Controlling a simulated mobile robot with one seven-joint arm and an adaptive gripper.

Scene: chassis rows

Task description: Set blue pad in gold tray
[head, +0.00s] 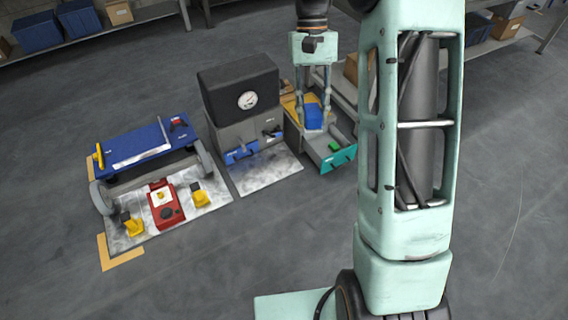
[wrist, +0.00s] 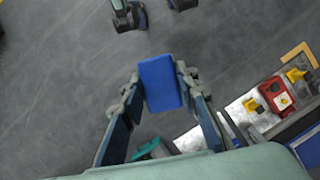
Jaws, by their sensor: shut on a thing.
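The blue pad (head: 312,117) is held between the two fingers of my gripper (head: 313,124), above the grey unit with the open drawer. In the wrist view the pad (wrist: 161,83) sits between the fingertips of my gripper (wrist: 162,86), with floor showing beyond it. A gold-yellow surface (head: 291,107) shows behind and to the left of the fingers in the head view. It looks like the gold tray, but the fingers and pad hide much of it. I cannot tell how far the pad is above it.
An open drawer with a teal front (head: 339,159) holds a green block (head: 334,145). A black-and-grey gauge machine (head: 242,100) stands to the left. Further left are a blue-topped cart (head: 140,145) and a red device (head: 165,203) on a metal plate. Floor in front is clear.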

